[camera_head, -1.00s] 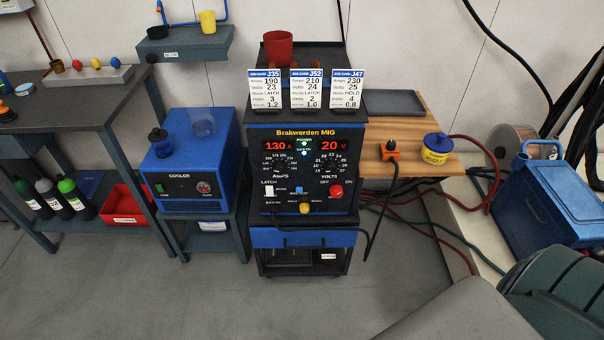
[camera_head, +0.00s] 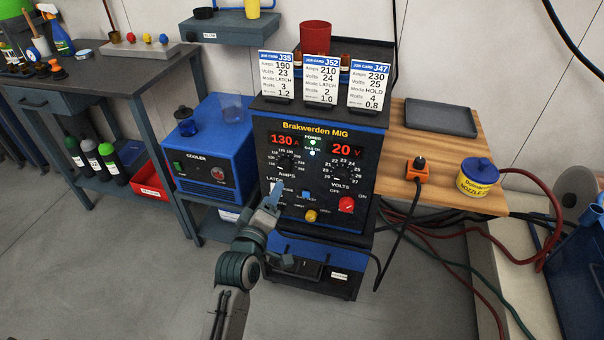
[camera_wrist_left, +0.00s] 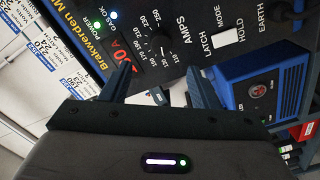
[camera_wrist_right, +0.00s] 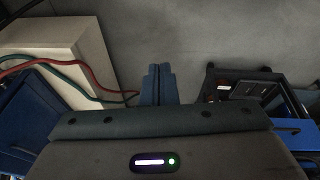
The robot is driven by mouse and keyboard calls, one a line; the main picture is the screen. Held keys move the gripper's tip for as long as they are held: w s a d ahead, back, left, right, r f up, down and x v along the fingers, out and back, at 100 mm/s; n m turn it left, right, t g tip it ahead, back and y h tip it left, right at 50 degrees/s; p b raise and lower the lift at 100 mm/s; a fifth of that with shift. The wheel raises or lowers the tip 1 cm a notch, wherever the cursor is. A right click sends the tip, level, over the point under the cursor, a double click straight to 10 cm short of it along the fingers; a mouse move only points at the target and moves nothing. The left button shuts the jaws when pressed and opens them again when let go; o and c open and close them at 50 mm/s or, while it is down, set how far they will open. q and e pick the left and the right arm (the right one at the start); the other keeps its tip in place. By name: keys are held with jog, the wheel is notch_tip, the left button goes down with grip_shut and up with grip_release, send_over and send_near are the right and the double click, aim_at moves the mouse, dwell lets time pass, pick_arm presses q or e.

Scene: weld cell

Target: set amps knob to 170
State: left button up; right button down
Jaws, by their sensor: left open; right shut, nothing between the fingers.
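The Brakwerden MIG welder (camera_head: 262,150) stands ahead, with a red amps display reading 130 (camera_head: 284,140) and volts reading 20. The black amps knob (camera_head: 287,163) sits below that display. In the left wrist view the amps knob (camera_wrist_left: 160,47) shows with its numbered dial, just beyond my fingers. My left gripper (camera_head: 272,192) is low in front of the panel, near the latch switch. In its wrist view my left gripper (camera_wrist_left: 158,80) is open and empty, apart from the knob. My right gripper (camera_wrist_right: 157,85) is shut and empty above the floor; the head view does not show it.
Job cards (camera_head: 322,80) stand on the welder top. The blue cooler (camera_head: 208,160) is at left. A wooden shelf (camera_head: 440,148) at right holds a grey tray (camera_head: 441,117), an orange plug and a blue-lidded tub (camera_head: 478,178). Cables hang at right.

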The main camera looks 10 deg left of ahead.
aim_at(284, 169)
pick_arm(q)
jog(key=w, duration=1)
jog(key=shift+d+f, duration=0.1)
jog(key=shift+s, duration=0.1)
jog(key=c, duration=1)
